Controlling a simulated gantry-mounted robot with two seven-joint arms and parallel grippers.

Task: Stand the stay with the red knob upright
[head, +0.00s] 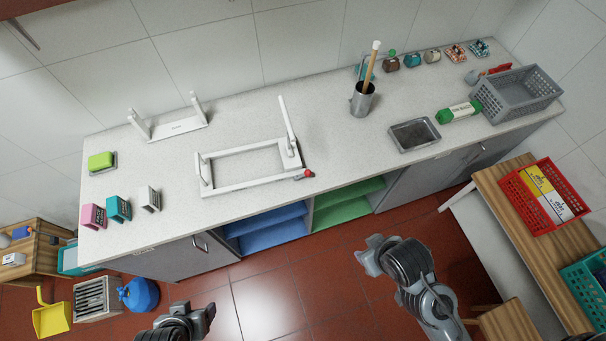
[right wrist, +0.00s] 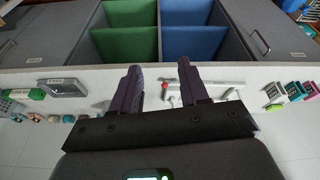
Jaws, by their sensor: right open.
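A white rectangular frame (head: 202,172) lies on the stone counter in the head view. A red knob (head: 305,174) sits at its front right corner. The white bar beside the knob appears to lie low along the frame's front side. Another white bar (head: 287,120) rises from the frame's right end. My right gripper (head: 371,256) is in front of the counter, apart from the frame. In the right wrist view, its fingers (right wrist: 158,78) are open and empty, with the red knob (right wrist: 165,86) visible beyond them. My left gripper (head: 206,313) is at the bottom; its fingers are unclear.
A second white stand (head: 175,128) is at the back left of the counter (head: 235,115). A metal cup (head: 362,100) holding a brush, a metal tray (head: 414,134) and a grey basket (head: 515,97) are to the right. Small boxes and a green sponge (head: 101,161) are left.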

